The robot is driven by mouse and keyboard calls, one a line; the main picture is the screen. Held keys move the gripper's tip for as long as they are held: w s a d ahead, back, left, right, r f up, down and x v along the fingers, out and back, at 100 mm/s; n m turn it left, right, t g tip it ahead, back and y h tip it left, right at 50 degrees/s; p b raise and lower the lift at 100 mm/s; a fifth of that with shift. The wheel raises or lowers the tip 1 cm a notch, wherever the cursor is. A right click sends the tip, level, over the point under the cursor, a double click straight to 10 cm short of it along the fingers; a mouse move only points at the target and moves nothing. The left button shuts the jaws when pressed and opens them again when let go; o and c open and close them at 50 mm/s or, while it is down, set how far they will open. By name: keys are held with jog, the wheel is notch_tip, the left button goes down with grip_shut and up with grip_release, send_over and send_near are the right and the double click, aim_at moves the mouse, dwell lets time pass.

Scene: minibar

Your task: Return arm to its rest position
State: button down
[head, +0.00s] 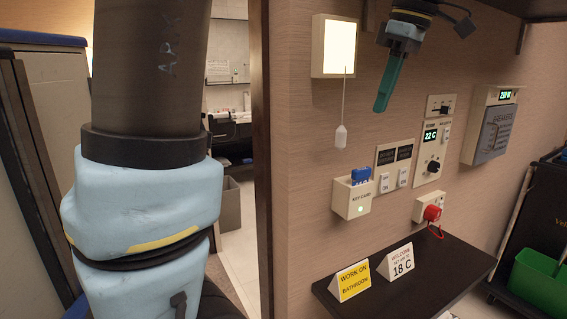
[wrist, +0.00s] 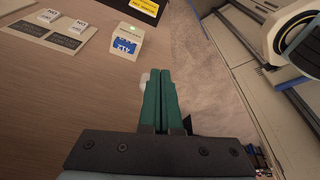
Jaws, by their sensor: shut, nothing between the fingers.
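My gripper (head: 382,106) hangs in the upper middle of the head view, in front of the wall and right of the lit lamp panel. Its teal fingers point down and are closed together with nothing between them. In the wrist view the fingers (wrist: 160,75) lie side by side. A small white thing, partly hidden, shows beside them; it may be the white cord pull (head: 341,136). In the head view the cord pull hangs left of and below the fingertips. My upper arm fills the left of the head view.
Below my gripper are the key card holder (head: 352,197), switch panel (head: 393,167) and thermostat panel (head: 432,138). A breaker box (head: 492,126) is to the right. A dark shelf (head: 440,262) carries two signs. A door frame (head: 261,150) stands left; a green bin (head: 537,282) is lower right.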

jog(key=w+a+f+m, duration=0.1)
jog(key=a+f, duration=0.1)
jog(key=f, duration=0.1)
jog(key=w+a+f+m, duration=0.1)
jog(key=a+f, duration=0.1)
jog(key=f, duration=0.1)
jog(key=w+a+f+m+b, duration=0.1)
jog(key=a+f, duration=0.1)
jog(key=f, duration=0.1)
jog(key=shift+f+g, duration=0.3)
jog(key=shift+g, duration=0.1)
jog(key=s+a+f+m+h+b, duration=0.1)
jog(key=a+f+m, duration=0.3)
jog(key=a+f, duration=0.5)
jog(key=s+a+f+m+h, duration=0.1)
jog(key=s+a+f+m, duration=0.2)
jog(key=a+f, duration=0.6)
notch_tip(320, 180, down, 3)
jog(key=shift+s+a+f+m+b, duration=0.1)
jog(key=shift+s+a+m+b, duration=0.15)
jog(key=shift+a+m+b, duration=0.2)
